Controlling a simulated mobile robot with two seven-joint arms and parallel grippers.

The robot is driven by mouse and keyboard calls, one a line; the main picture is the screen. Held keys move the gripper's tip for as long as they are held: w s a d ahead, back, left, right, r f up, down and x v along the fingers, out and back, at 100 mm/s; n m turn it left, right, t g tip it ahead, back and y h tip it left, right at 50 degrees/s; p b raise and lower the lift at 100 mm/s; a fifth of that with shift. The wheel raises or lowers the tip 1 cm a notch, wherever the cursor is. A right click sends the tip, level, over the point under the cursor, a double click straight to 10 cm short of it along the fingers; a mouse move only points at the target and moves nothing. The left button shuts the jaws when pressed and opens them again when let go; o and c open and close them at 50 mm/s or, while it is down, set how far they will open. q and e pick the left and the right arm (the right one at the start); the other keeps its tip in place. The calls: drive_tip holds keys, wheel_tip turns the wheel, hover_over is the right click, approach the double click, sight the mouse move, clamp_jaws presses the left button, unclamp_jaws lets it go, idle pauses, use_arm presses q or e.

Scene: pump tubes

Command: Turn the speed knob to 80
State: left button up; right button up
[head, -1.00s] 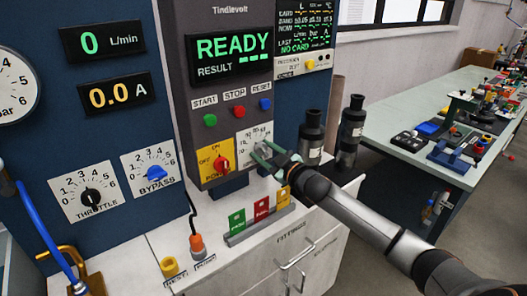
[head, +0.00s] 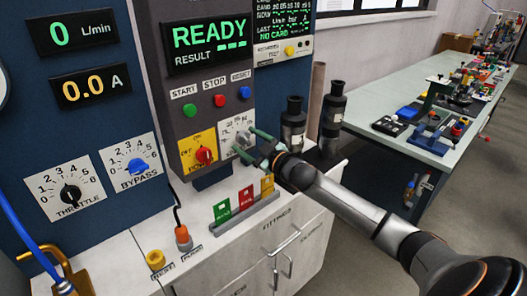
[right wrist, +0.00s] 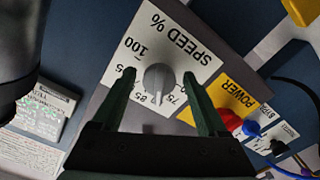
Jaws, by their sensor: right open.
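The grey speed knob (right wrist: 158,78) sits on a white plate marked SPEED % (right wrist: 178,52) in the right wrist view, which shows it upside down. Its narrow end points between the 85 and 75 marks; the exact value is hard to read. My right gripper (right wrist: 159,74) is open, with one green finger on each side of the knob and gaps visible between. In the head view the right gripper (head: 248,144) is at the speed plate (head: 231,130) and partly covers the knob. My left gripper is not in view.
The red power knob (head: 205,155) on its yellow plate is just left of the speed plate. Start, stop and reset buttons (head: 218,100) are above. Coloured cards (head: 245,197) stand in a rack below. Dark cylinders (head: 293,125) stand close to the right.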

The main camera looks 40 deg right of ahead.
drive_tip(key=s, duration=1.1)
drive_tip(key=shift+s+d+b, duration=0.35)
drive_tip(key=shift+d, duration=0.1)
drive_tip(key=s+a+f+m+g+p, duration=0.15)
drive_tip(key=s+a+f, duration=0.35)
drive_tip(key=f, duration=0.5)
drive_tip(key=s+a+f+m+g, duration=0.25)
drive_tip(key=s+a+f, duration=0.2)
drive_tip(key=f, duration=0.55)
drive_tip(key=s+a+f+g+p, duration=0.1)
drive_tip(key=s+a+f+g, duration=0.3)
drive_tip(key=s+a+f, duration=0.6)
drive_tip(key=s+a, duration=0.3)
drive_tip(key=shift+s+a+m+g+y, duration=0.25)
drive_tip(key=shift+a+m+g+y, duration=0.15)
drive_tip(key=shift+c, duration=0.2)
